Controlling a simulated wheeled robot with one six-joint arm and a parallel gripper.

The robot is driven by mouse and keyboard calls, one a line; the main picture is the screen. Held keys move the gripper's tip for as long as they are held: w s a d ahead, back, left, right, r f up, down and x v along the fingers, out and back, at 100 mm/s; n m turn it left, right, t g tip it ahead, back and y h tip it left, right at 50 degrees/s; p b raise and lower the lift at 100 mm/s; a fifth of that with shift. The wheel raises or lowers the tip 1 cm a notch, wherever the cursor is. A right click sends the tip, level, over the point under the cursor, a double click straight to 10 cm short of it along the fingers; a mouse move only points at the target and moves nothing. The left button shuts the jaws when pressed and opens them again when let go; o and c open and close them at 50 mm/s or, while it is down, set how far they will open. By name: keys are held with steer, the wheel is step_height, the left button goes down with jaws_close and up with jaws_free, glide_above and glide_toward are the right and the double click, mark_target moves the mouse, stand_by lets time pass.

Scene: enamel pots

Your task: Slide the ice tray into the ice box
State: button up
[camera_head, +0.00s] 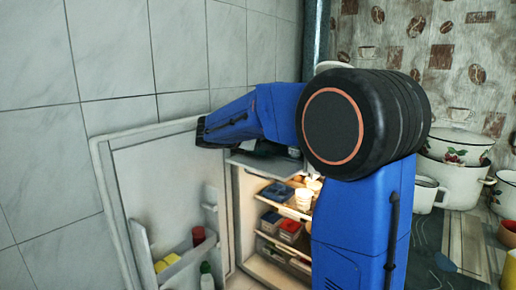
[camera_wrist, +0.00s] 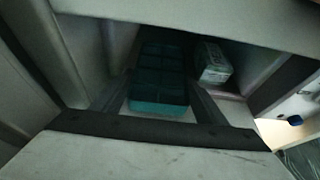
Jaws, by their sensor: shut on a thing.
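The teal ice tray (camera_wrist: 158,97), with several square compartments, lies lengthwise inside the dim ice box in the wrist view. Its near end sits between the two fingers of my gripper (camera_wrist: 160,88), which are shut on it. The far end of the tray is in shadow. The ice box (camera_wrist: 268,72) has pale walls around the tray. In the head view my blue arm reaches to the top of the open fridge. There my gripper, the tray and most of the ice box are hidden. A grey panel (camera_head: 262,164) shows at the top of the fridge.
A pale printed packet (camera_wrist: 213,64) lies just right of the tray in the ice box. The fridge door (camera_head: 160,180) stands open at left. Enamel pots (camera_head: 455,150) stand at right.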

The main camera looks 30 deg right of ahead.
steer(key=shift+w+d, duration=0.35)
steer(key=shift+d, duration=0.55)
steer(key=shift+w+d, duration=0.3)
steer(key=shift+d, duration=0.6)
steer(key=shift+x, duration=1.55)
steer(key=shift+r, duration=0.2)
steer(key=o, duration=1.3)
steer(key=v, duration=1.7)
steer(key=shift+a+r, duration=0.1)
steer(key=shift+r, duration=0.05)
